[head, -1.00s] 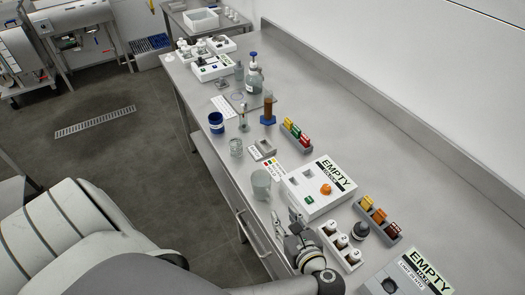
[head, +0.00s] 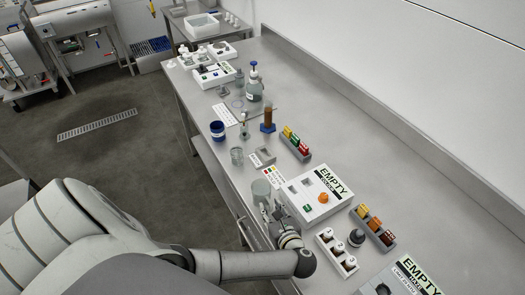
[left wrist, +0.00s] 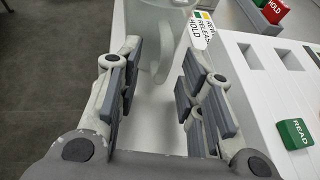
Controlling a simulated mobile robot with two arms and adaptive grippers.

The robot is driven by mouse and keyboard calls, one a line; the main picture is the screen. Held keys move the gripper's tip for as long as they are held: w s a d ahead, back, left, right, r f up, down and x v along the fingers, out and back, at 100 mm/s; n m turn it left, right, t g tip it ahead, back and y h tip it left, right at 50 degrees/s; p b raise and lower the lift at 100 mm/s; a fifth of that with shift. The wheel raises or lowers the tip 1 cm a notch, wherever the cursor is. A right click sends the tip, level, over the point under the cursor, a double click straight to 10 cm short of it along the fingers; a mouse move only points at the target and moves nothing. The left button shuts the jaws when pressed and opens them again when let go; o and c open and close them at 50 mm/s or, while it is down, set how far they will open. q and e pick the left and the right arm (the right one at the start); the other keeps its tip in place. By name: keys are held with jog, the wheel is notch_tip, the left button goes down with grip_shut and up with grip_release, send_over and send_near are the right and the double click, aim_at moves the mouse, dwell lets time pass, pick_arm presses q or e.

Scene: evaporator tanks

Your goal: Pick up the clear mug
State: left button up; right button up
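The clear mug (head: 261,191) stands upright near the front edge of the steel bench in the head view. In the left wrist view the mug (left wrist: 158,25) is at the top centre, just beyond my fingertips, with its handle facing me in line with the gap. My left gripper (left wrist: 158,75) is open, its fingers apart and nothing held between them. In the head view the left gripper (head: 276,212) is low over the bench, right by the mug's near side and partly covering it. My right gripper is not in view.
A white "EMPTY" box (head: 312,196) with an orange knob stands close to the right of the mug. Nearby are a glass jar (head: 237,156), a blue cup (head: 217,130), a white rack (head: 336,252) and a tray of coloured blocks (head: 297,144). The bench's back strip is clear.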

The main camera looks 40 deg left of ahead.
pick_arm(q)
grip_shut()
jog(key=shift+r, duration=0.15)
dwell(0.4)
